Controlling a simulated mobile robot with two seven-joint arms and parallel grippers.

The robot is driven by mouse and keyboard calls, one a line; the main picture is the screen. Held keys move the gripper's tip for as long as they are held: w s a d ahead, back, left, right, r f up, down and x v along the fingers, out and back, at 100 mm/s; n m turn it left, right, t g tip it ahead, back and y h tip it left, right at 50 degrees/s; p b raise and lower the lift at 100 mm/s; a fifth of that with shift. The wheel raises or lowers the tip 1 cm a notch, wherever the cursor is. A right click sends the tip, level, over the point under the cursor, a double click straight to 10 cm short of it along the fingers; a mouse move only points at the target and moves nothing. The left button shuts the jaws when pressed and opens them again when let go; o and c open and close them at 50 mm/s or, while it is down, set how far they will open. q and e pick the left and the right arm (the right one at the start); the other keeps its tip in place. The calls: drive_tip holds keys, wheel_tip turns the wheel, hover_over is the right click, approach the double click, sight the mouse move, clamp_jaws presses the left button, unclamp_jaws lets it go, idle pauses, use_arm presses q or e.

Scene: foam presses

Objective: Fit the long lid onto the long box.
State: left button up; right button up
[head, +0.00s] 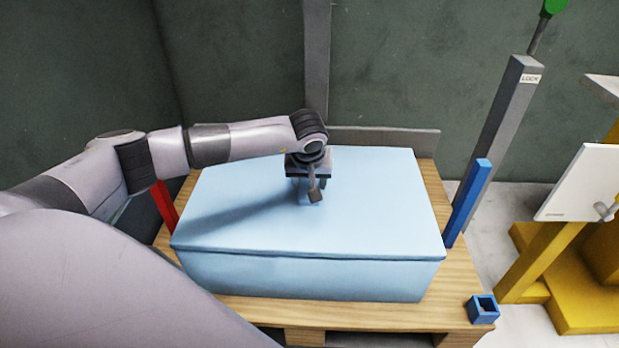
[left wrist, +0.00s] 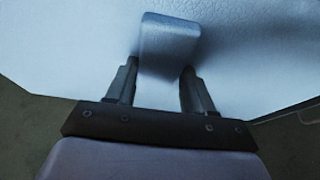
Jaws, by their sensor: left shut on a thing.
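The long lid (head: 370,205) is a light blue slab lying over the long box (head: 300,277), which is the same light blue. A thin dark seam runs between them along the front. The lid looks flat and lined up with the box's edges; whether it is fully seated I cannot tell. My left gripper (head: 308,190) points down at the middle of the lid and is shut on the lid's blue handle. The handle (left wrist: 168,42) shows between the two fingers in the left wrist view (left wrist: 158,88). The box's far side is hidden. My right gripper is not seen.
The box stands on a wooden pallet (head: 250,310). A red post (head: 164,205) is at its left, a blue post (head: 468,200) and a grey LOCK post (head: 497,150) at its right. A small blue square socket (head: 482,309) sits at the front right corner. Yellow machinery (head: 575,285) stands further right.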

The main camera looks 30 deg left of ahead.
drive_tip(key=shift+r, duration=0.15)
use_arm(q)
drive_tip(key=o, duration=1.2)
drive_tip(key=shift+c, duration=0.2)
drive_tip(key=shift+r, duration=0.1)
drive_tip(key=p+v, duration=0.2)
drive_tip(key=v, duration=0.4)
drive_tip(key=shift+s+d+r, duration=0.1)
drive_tip(key=shift+s+r, duration=0.05)
drive_tip(key=shift+r, duration=0.15)
drive_tip(key=shift+s+r, duration=0.1)
drive_tip(key=shift+r, duration=0.05)
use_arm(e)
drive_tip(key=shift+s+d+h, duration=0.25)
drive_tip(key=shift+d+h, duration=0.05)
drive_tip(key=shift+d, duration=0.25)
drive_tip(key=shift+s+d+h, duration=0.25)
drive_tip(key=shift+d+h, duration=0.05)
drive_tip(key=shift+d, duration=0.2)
